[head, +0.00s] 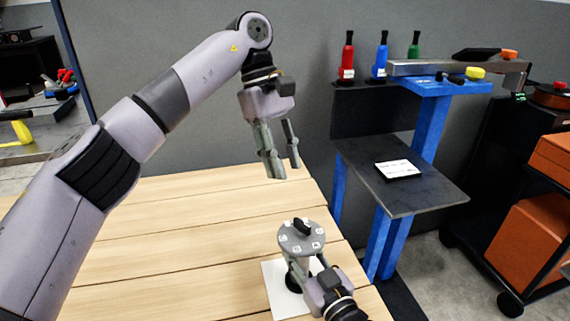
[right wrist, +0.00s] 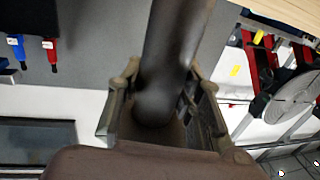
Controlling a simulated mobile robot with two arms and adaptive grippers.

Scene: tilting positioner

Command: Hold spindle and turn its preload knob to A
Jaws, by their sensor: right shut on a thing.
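The spindle (head: 301,237) stands at the front right of the wooden table, with a grey round top and small white letter labels around it. I cannot read these letters. Its black preload knob (head: 301,226) sits in the middle of the top. My right gripper (head: 308,275) is shut on the spindle's dark body below the disc. In the right wrist view the dark body (right wrist: 175,60) stands between the two fingers. My left gripper (head: 287,170) is open and empty, above and behind the knob, fingers pointing down and clear of it.
A white plate (head: 277,290) lies under the spindle on the wooden table (head: 190,215). A blue-framed stand (head: 427,125) to the right carries red, blue and green bottles and a dark shelf with a white card (head: 398,169). The table left of the spindle is clear.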

